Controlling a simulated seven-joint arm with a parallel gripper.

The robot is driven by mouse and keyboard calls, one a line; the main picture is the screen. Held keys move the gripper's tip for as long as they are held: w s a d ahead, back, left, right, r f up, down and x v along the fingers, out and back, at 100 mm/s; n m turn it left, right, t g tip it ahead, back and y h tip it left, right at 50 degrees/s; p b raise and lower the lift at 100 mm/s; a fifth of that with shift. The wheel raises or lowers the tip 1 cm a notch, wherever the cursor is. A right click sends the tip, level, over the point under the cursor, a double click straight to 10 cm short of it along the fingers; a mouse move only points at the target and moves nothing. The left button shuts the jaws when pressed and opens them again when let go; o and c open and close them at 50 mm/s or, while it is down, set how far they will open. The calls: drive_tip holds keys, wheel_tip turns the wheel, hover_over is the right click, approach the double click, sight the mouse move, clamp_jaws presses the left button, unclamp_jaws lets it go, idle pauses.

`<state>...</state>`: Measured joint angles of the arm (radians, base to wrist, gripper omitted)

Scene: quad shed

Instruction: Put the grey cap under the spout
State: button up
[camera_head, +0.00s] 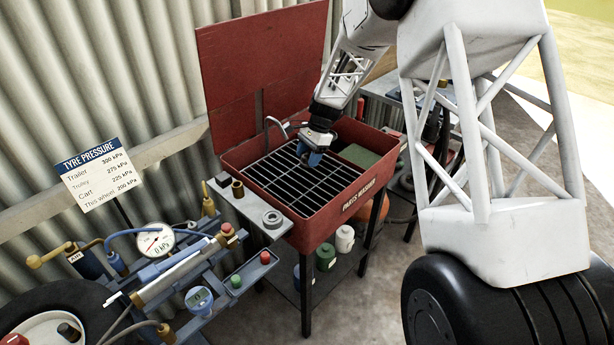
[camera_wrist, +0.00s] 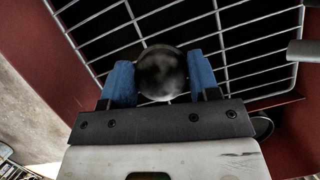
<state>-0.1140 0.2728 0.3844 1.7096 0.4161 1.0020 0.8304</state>
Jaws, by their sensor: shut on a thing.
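My gripper (camera_head: 313,157) is over the wire grid (camera_head: 290,190) of the red parts washer (camera_head: 318,222). In the wrist view its blue fingers (camera_wrist: 161,82) are shut on a round, dark grey cap (camera_wrist: 161,70), one finger on each side. The cap is in front of the grid; I cannot tell its exact height above it. The spout (camera_head: 277,121) is a thin curved grey pipe at the washer's back left, to the left of my gripper. A grey pipe end, probably the spout, shows at the right edge of the wrist view (camera_wrist: 304,50).
The washer's red lid (camera_head: 262,70) stands open behind. A green pad (camera_head: 360,156) lies at the basin's right. A side shelf (camera_head: 250,205) holds a grey ring (camera_head: 272,218) and small brass parts. The grid's front and left are clear.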

hover_over(305, 183)
drive_tip(key=d, duration=0.1)
drive_tip(key=shift+w+f, duration=0.25)
drive_tip(key=shift+f, duration=0.8)
drive_tip(key=shift+w+f, duration=0.2)
drive_tip(key=shift+f, duration=0.8)
drive_tip(key=shift+f, duration=1.85)
drive_tip(key=shift+f, duration=0.15)
drive_tip(key=o, duration=1)
drive_tip(key=v, duration=1.2)
